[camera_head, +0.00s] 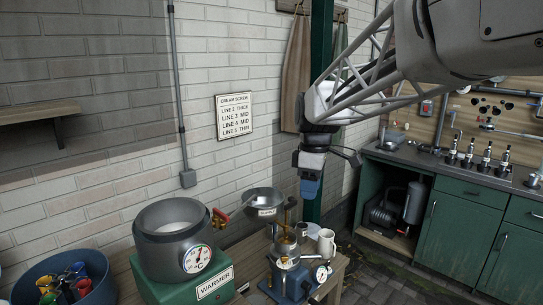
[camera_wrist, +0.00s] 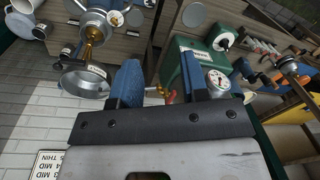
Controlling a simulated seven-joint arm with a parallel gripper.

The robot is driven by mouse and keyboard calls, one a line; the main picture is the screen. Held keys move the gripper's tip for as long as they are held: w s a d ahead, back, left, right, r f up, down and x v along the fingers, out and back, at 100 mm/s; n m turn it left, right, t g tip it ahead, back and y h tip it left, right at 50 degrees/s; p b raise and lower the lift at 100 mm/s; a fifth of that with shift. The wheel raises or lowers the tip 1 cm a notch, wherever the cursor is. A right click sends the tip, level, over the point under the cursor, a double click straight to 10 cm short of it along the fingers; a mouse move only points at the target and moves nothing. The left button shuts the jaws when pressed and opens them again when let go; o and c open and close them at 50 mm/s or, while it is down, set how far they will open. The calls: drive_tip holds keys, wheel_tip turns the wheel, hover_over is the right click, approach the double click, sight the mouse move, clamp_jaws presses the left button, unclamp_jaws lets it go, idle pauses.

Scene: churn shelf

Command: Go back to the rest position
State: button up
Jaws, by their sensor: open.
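My gripper (camera_head: 310,186) hangs in the air at the end of my arm in the head view, above and a little right of the blue separator, with nothing seen in it. In the wrist view its two blue fingers (camera_wrist: 160,85) stand apart with a gap between them. A separator with a blue base (camera_head: 291,280) and a metal bowl (camera_head: 263,200) stands on the wooden table below the gripper. The bowl also shows at the left of the wrist view (camera_wrist: 84,82).
A green warmer (camera_head: 190,282) with a grey pot and a dial stands left of the separator. A blue tub (camera_head: 50,290) of coloured items sits at bottom left. A white mug (camera_head: 326,243) stands on the table. A green cabinet (camera_head: 455,235) is at right. A sign (camera_head: 234,117) hangs on the wall.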

drive_tip(key=s+d+f+m+t, duration=0.1)
drive_tip(key=s+d+f+m, duration=0.2)
drive_tip(key=s, duration=0.7)
drive_tip(key=s+d+f+m+t, duration=0.1)
drive_tip(key=s+d+f+m, duration=0.2)
drive_tip(key=s+m, duration=0.3)
drive_tip(key=s+d+f+m+t, duration=0.1)
drive_tip(key=s+d+f+m, duration=0.2)
drive_tip(key=s, duration=1)
drive_tip(key=m, duration=0.2)
drive_tip(key=shift+s+m+h, duration=0.3)
drive_tip(key=shift+s+h, duration=0.1)
